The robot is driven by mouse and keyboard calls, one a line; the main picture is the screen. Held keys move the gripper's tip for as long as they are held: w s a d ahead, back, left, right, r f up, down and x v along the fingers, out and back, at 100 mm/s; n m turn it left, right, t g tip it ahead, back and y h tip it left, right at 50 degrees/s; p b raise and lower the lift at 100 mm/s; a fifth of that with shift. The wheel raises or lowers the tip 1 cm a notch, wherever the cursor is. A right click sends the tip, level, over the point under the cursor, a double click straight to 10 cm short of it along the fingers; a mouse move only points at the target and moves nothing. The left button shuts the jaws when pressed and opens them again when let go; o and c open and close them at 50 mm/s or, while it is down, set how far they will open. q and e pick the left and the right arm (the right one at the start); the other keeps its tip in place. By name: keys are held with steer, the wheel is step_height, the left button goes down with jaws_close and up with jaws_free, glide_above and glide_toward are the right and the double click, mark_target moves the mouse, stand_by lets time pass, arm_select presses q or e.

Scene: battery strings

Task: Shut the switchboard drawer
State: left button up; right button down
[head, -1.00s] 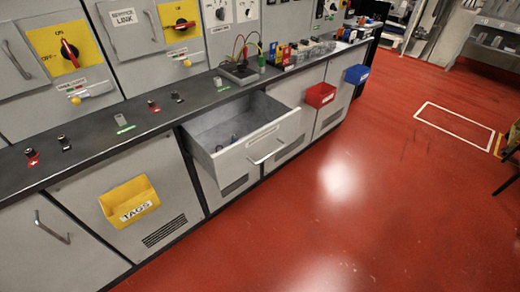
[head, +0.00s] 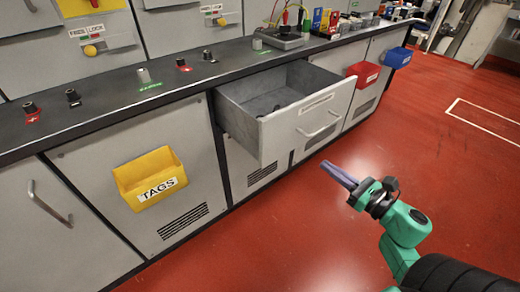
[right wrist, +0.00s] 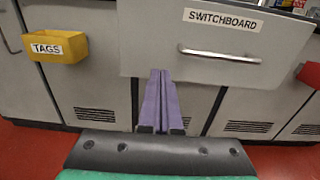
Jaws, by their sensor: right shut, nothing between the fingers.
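The switchboard drawer (head: 318,118) stands pulled open from the grey cabinet in the head view, with a few small items inside it. Its front carries a label and a bar handle. In the right wrist view the drawer front (right wrist: 150,40) fills the upper middle, its label reading SWITCHBOARD, with the handle (right wrist: 218,54) right of the fingers. My right gripper (head: 338,174) is shut and empty, with purple fingers pointing at the drawer front. It is in front of and below the drawer front in the head view; whether the fingertips (right wrist: 160,75) touch it I cannot tell. My left gripper is not in view.
A yellow TAGS bin (head: 150,178) hangs on the cabinet left of the drawer. A red bin (head: 363,73) and a blue bin (head: 397,57) hang to the right. The dark worktop (head: 110,98) runs above the drawer. The red floor in front is clear.

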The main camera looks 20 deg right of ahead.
mark_target(288, 136)
steer(key=x, duration=0.8)
steer(key=p+x, duration=0.1)
steer(key=x, duration=0.4)
steer(key=shift+w+d+r, duration=0.1)
steer(key=shift+d, duration=0.25)
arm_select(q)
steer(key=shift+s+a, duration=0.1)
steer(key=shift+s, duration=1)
arm_select(e)
steer(key=shift+w, duration=0.15)
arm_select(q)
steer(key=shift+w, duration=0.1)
arm_select(e)
steer(key=shift+a, duration=0.1)
